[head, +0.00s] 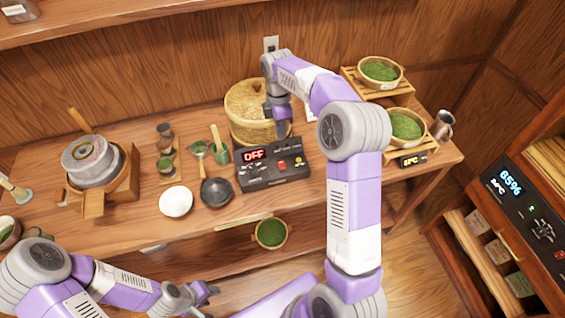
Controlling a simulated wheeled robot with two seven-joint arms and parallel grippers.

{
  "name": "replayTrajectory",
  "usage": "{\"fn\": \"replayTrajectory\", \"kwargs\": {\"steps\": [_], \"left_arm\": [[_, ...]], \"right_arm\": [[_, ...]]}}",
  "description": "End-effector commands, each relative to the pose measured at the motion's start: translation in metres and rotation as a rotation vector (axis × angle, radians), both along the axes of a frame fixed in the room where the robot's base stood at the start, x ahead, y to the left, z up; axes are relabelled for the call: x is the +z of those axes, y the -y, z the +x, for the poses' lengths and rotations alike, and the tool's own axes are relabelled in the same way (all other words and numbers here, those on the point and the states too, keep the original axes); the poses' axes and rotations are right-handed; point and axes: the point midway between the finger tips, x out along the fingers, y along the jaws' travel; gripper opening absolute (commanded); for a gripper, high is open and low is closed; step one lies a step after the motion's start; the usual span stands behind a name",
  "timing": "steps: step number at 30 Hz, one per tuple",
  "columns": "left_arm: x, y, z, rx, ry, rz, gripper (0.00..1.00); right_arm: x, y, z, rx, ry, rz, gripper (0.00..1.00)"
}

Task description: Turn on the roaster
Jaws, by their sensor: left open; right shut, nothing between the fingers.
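The roaster is a dark control box (262,180) on the table with a red "OFF" display (254,154), small buttons and a red button (282,165). A lidded woven basket (246,106) stands right behind it. My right gripper (284,127) is shut and empty. It points down in front of the basket, near the box's back edge; whether it touches anything cannot be told. My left gripper (207,292) is open and empty, low in front of the table, well away from the roaster.
A white bowl (176,201) and a dark pan (216,192) are left of the roaster. A stone mill (92,161) stands farther left. Green-filled baskets (407,126) stand on the right. A cabinet with an "85%" display (509,183) is at far right.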

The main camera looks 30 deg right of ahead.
Motion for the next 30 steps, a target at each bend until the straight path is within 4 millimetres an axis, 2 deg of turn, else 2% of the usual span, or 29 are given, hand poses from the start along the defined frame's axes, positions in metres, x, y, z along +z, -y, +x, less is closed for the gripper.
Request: {"fn": "replayTrajectory", "kwargs": {"steps": [4, 8, 21, 27, 30], "left_arm": [[0.000, 0.000, 0.000, 0.000, 0.000, 0.000, 0.43], [-0.003, 0.000, 0.000, 0.000, 0.000, 0.000, 0.43], [-0.017, 0.000, 0.000, 0.000, 0.000, 0.000, 0.43], [-0.020, 0.000, 0.000, 0.000, 0.000, 0.000, 0.43], [-0.021, 0.000, 0.000, 0.000, 0.000, 0.000, 0.43]], "right_arm": [[-0.002, 0.000, 0.000, 0.000, 0.000, 0.000, 0.00], [-0.014, 0.000, -0.002, 0.001, -0.003, 0.001, 0.00], [-0.103, -0.003, -0.013, 0.000, -0.005, 0.001, 0.00], [-0.130, -0.004, -0.016, 0.000, -0.003, 0.001, 0.00], [-0.137, -0.004, -0.016, 0.000, -0.001, 0.000, 0.00]]}}
